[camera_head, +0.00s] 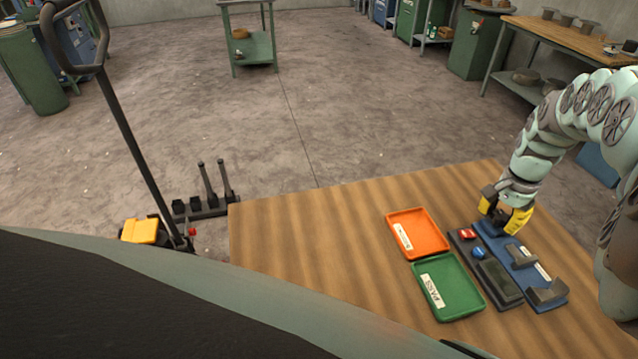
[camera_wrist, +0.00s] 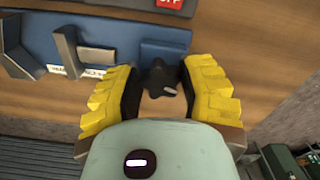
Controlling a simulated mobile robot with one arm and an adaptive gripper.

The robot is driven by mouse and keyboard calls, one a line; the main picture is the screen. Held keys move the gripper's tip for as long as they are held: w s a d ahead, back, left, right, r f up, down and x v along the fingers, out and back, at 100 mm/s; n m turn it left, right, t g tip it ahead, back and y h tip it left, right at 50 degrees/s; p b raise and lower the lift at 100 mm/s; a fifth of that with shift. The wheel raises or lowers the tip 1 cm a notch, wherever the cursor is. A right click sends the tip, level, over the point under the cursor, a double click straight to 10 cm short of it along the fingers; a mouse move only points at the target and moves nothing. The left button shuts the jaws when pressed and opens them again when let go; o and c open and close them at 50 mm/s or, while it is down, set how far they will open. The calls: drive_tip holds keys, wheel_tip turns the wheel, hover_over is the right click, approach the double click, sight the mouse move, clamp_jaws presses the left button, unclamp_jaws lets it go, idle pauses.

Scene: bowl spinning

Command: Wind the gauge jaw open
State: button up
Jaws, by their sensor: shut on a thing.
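The gauge is a blue base (camera_head: 520,265) lying on the wooden table, with grey upright jaws (camera_head: 548,290) on it. In the wrist view the blue base (camera_wrist: 110,38) runs across the top, with a grey jaw (camera_wrist: 68,48) at the left and a white label strip beside it. My yellow gripper (camera_head: 503,222) is at the far end of the base. In the wrist view my gripper (camera_wrist: 160,85) has its fingers on either side of a dark lobed knob (camera_wrist: 160,78) and is shut on it. The head view hides the knob behind the gripper.
An orange tray (camera_head: 432,222) and a green tray (camera_head: 462,300) with labels lie left of the gauge. Between them and the gauge is a dark panel (camera_head: 497,280) with a red and a blue button. The left part of the table (camera_head: 310,240) is clear.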

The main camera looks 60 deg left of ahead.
drive_tip(key=n, duration=0.5)
drive_tip(key=shift+w+d+n+b, duration=0.1)
drive_tip(key=shift+d+n+b, duration=0.1)
drive_tip(key=shift+n+b, duration=0.1)
drive_tip(key=n+b, duration=0.1)
drive_tip(key=n, duration=0.4)
drive_tip(key=shift+w+d, duration=0.1)
drive_tip(key=n+b, duration=0.1)
drive_tip(key=n, duration=0.4)
drive_tip(key=shift+w+f+n, duration=0.1)
drive_tip(key=shift+n, duration=0.3)
drive_tip(key=n+b, duration=0.2)
drive_tip(key=n, duration=0.3)
drive_tip(key=shift+w, duration=0.1)
drive_tip(key=o, duration=1.2)
